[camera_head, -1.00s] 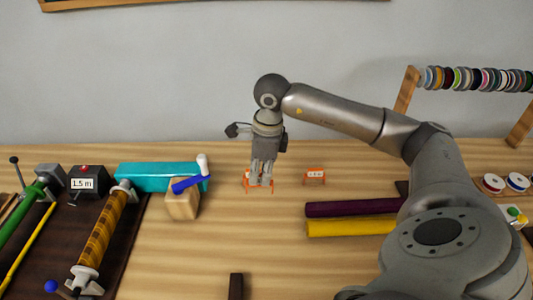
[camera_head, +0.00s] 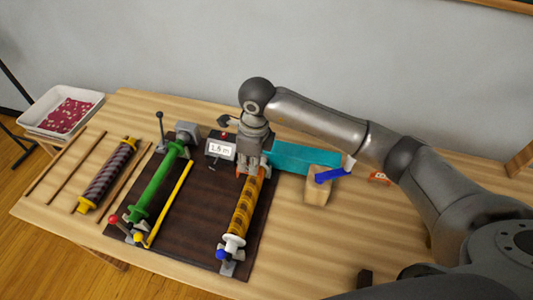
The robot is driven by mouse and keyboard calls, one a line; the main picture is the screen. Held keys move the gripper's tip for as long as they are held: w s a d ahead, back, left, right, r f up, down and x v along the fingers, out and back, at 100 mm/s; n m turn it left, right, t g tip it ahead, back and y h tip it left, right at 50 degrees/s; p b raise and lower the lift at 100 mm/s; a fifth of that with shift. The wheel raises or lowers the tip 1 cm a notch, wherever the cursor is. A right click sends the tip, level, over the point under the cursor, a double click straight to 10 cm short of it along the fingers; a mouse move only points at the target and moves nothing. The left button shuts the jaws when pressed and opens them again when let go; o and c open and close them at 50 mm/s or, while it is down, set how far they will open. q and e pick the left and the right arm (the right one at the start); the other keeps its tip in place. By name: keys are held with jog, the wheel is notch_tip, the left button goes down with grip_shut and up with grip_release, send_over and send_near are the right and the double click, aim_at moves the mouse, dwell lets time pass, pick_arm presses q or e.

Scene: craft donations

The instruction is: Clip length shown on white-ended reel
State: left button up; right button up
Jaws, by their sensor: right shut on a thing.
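The white-ended reel (camera_head: 243,208), wound with orange-brown patterned fabric, lies on a dark board (camera_head: 196,210). The counter box (camera_head: 220,150) behind it reads what looks like 1.5 m. My right gripper (camera_head: 253,166) points down at the reel's far end and hides it. It is shut on a small orange clip (camera_head: 240,170), only slivers of which show; I cannot tell if the clip touches the reel. Another orange clip (camera_head: 379,178) stands on the table at right, partly behind my arm. My left gripper is out of view.
A green reel (camera_head: 158,184) and a yellow rod (camera_head: 170,203) lie left of the white-ended reel. A teal bolt (camera_head: 303,157) and a wooden block with a blue lever (camera_head: 317,187) stand close on the right. A white tray (camera_head: 88,98) is at far left.

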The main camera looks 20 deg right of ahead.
jog(key=shift+a, duration=0.25)
jog(key=shift+s+d+f+b, duration=0.2)
jog(key=shift+f+b, duration=0.1)
jog(key=shift+f, duration=0.35)
notch_tip(320, 180, down, 2)
jog(key=shift+w+f+b, duration=0.1)
jog(key=shift+f+b, duration=0.1)
jog(key=shift+b, duration=0.55)
notch_tip(320, 180, down, 2)
jog(key=shift+f+b, duration=0.1)
jog(key=shift+b, duration=0.45)
jog(key=shift+f+b, duration=1.1)
jog(key=shift+f, duration=0.2)
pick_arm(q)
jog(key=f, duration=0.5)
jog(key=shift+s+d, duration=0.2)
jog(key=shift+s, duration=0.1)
pick_arm(e)
jog(key=o, duration=0.9)
jog(key=shift+c, duration=0.2)
